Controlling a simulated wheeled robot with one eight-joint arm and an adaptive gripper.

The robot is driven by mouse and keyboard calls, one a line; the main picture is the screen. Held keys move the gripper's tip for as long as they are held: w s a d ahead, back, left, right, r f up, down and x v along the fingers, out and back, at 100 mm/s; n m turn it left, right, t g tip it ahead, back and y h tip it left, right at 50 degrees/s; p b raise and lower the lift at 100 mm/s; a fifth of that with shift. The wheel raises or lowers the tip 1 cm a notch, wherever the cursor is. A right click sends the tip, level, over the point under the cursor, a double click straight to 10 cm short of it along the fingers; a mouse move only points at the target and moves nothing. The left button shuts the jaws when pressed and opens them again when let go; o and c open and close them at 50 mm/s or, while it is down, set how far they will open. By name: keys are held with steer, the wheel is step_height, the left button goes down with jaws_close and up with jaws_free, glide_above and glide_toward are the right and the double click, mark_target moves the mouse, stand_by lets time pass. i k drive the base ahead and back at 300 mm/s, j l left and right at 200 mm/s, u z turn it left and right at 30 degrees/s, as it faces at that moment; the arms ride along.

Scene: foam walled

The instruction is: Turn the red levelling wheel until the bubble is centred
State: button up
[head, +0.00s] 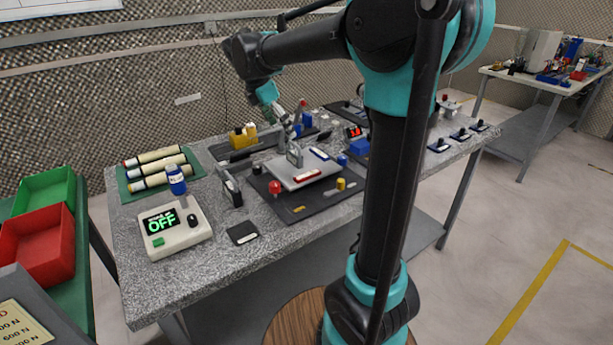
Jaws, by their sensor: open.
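The red levelling wheel (275,187) stands at the left front corner of a light grey tilting plate (290,176), on a dark base mat (318,199). A red-edged vial (307,175) and a blue-edged vial (320,154) lie on the plate; their bubbles are too small to make out. A yellow wheel (341,184) stands at the right front and a blue wheel (342,160) at the back right. My gripper (291,128) is open above the back of the plate, apart from the red wheel. Its fingertips are small and blend with objects behind.
Rolls on a green mat (154,168) and a yellow block (243,136) stand behind. A dark bracket (230,187) stands left of the wheel. Bare tabletop (290,238) lies in front.

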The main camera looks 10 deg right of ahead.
mark_target(275, 186)
steer(key=k+l+u, duration=0.1)
steer(key=l+u, duration=0.3)
steer(key=k+l+u, duration=0.15)
steer(key=l+u, duration=0.2)
steer(key=l, duration=0.15)
